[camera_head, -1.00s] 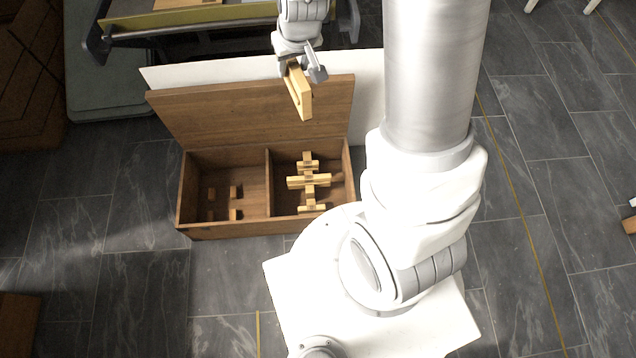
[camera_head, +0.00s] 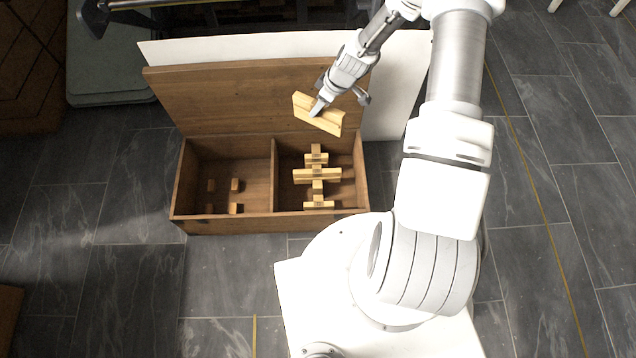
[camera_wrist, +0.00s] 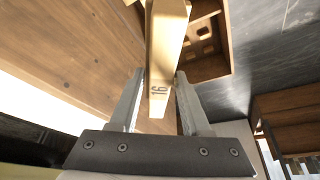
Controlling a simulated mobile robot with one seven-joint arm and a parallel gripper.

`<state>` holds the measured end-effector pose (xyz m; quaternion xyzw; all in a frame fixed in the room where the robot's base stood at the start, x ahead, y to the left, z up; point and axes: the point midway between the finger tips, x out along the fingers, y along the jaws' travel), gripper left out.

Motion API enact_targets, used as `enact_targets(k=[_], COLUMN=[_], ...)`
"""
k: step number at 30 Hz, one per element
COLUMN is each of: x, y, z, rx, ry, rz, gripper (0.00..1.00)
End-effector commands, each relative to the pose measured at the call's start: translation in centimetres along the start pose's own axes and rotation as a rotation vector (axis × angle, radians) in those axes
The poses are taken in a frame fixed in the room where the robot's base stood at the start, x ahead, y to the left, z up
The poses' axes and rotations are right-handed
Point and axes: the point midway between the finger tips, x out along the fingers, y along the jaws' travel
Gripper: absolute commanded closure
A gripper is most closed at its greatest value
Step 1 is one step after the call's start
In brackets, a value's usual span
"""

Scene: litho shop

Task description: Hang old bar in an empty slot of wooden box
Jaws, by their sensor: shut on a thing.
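My gripper (camera_head: 318,106) is shut on the old bar (camera_head: 331,122), a light yellow wooden piece held above the back of the right compartment, in front of the raised lid. In the wrist view the bar (camera_wrist: 160,75) stands between the two fingers (camera_wrist: 158,88) and has the number 16 on it. The wooden box (camera_head: 210,226) sits open on the floor. Whether a slot there is free cannot be made out.
The box's open lid (camera_head: 220,95) stands up at its back, leaning near a white panel (camera_head: 410,80). A dark green-grey object (camera_head: 105,60) stands at the back left.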

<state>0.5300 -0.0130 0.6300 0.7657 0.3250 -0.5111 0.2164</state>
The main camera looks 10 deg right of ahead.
Motion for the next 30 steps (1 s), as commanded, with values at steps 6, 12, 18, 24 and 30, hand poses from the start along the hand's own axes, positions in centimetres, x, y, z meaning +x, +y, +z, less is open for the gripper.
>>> enact_targets(k=[6, 12, 18, 24, 30], x=[11.5, 21.3, 29.3, 33.2, 34.1], y=[-0.1, -1.1, -2.5, -3.5, -3.7], z=[4.7, 9.2, 13.4, 15.6, 16.1], rx=[-0.179, -0.339, -0.46, -0.519, -0.531], ry=[0.0, -0.002, -0.001, -0.001, 0.0], rz=[-0.08, -0.146, -0.193, -0.214, -0.218], gripper=[1.0, 1.0, 1.0, 1.0, 1.0])
